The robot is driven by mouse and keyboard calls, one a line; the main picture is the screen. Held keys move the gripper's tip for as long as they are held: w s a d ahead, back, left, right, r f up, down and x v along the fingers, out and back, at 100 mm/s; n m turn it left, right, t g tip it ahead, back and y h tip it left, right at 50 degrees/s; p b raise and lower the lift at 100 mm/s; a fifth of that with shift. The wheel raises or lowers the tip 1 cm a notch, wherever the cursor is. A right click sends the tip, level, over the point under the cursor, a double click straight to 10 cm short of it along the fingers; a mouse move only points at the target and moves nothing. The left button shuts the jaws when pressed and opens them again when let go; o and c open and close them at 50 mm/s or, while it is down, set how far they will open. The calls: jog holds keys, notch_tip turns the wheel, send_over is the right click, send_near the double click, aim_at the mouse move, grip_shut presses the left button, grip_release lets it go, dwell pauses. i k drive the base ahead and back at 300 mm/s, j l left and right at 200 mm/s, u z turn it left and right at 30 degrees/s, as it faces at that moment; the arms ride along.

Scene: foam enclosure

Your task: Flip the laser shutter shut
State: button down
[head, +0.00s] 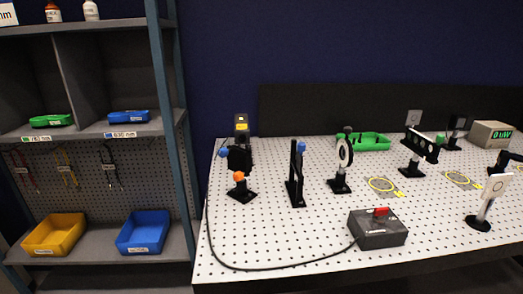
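A dark grey box (378,235) sits near the front edge of the perforated optical table. A black cable (290,268) runs from the box along the table's front left towards a black device with a yellow label (241,125). In front of that device stands a black mount with an orange knob (239,176) and a blue knob (225,152). I cannot tell which part is the shutter, or whether it is open or shut. My gripper is not in view.
Shelving with coloured bins (143,232) stands left. The table's front left is mostly clear.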

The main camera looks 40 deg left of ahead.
aim_at(301, 146)
jog(key=u, duration=1.45)
jog(key=i+l+u, duration=0.1)
jog(key=i+l, duration=0.05)
